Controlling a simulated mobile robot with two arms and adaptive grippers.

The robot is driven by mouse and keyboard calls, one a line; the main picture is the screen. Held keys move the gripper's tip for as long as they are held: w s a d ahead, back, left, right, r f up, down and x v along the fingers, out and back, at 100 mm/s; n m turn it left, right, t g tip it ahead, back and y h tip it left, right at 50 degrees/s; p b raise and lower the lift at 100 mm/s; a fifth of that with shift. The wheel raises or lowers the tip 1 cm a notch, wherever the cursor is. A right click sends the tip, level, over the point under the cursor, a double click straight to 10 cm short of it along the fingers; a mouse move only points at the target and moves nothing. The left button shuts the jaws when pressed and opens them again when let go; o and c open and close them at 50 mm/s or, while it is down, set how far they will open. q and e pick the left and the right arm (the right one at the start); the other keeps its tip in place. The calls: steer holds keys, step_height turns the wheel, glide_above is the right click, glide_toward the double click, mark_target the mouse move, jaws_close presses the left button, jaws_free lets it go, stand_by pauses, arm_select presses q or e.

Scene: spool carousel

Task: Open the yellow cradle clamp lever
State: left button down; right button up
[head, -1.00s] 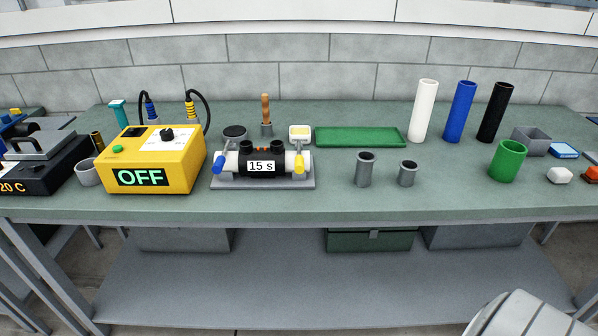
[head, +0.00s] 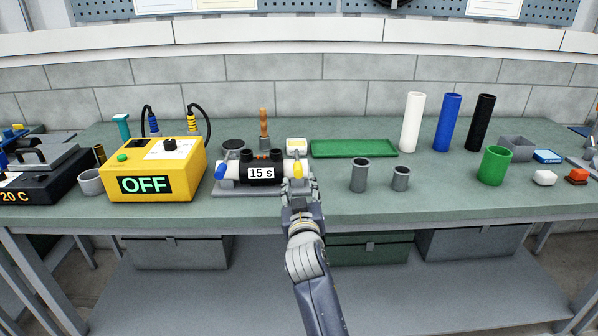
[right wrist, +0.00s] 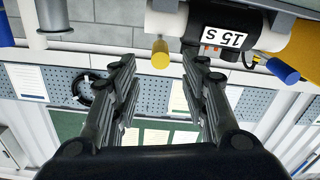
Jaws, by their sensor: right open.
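The yellow cradle clamp lever (head: 298,170) is at the right end of the grey cradle (head: 240,192). The cradle holds a white pipe with a black fitting (head: 262,173) labelled "15 s". A blue lever (head: 221,171) is at the left end. My right gripper (head: 297,189) is open at the front of the yellow lever. In the right wrist view the yellow lever (right wrist: 160,53) shows in the gap between the open fingertips. I cannot tell whether they touch it. My left gripper is not in view.
A yellow box reading "OFF" (head: 153,183) stands left of the cradle. Two grey cups (head: 359,175) stand close on the right. A green tray (head: 353,148) and a wooden-handled tool (head: 264,126) are behind. The bench front between the cups and the green cup (head: 495,166) is clear.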

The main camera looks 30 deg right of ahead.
mark_target(298, 175)
steer(key=x, duration=0.9)
steer(key=shift+w+p, duration=0.2)
steer(key=shift+p, duration=0.2)
jaws_close()
